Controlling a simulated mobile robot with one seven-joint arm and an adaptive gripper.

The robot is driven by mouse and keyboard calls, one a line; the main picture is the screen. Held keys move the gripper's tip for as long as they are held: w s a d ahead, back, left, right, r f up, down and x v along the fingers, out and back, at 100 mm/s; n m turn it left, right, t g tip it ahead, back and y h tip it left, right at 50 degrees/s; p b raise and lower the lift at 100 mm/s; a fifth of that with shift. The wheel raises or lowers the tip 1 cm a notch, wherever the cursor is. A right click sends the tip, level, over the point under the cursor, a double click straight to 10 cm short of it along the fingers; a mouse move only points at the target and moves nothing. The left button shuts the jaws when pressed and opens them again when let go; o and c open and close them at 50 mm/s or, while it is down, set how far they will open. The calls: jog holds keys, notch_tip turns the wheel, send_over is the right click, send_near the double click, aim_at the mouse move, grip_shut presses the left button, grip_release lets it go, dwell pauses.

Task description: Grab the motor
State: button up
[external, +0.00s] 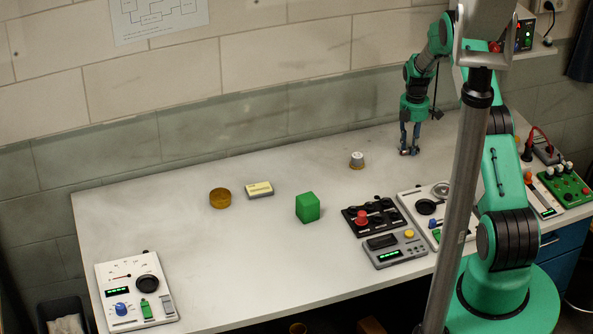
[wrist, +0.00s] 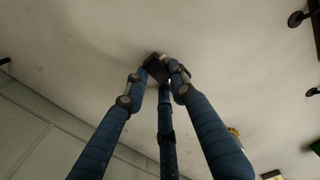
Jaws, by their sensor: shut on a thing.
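My gripper (external: 409,152) is low over the back right part of the bench, fingers pointing down. In the wrist view its blue fingers (wrist: 160,75) close on a small dark block (wrist: 155,66), which I take to be the motor. The fingertips hide part of it. In the external view it is too small to make out clearly, and I cannot tell whether it touches the bench top. A short silver-grey knob-like piece (external: 357,160) stands on the bench left of the gripper, apart from it.
The white bench (external: 240,250) holds a green cube (external: 307,207), an amber round dish (external: 220,198) and a yellow-topped box (external: 259,190). Control panels stand at the front, including a black one with a red knob (external: 361,217). A grey post (external: 465,170) crosses the external view.

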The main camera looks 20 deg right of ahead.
aim_at(406, 148)
jog(key=shift+r, duration=0.15)
jog(key=shift+r, duration=1.35)
jog(key=shift+s+r, duration=0.2)
jog(key=shift+r, duration=0.1)
jog(key=s+a, duration=0.1)
jog(key=s, duration=0.4)
jog(key=s+a+r, duration=0.1)
jog(key=s, duration=0.4)
jog(key=s+a, duration=0.1)
jog(key=s, duration=0.4)
jog(key=shift+a+r+b, duration=0.2)
jog(key=shift+a+b, duration=0.1)
jog(key=shift+a, duration=0.05)
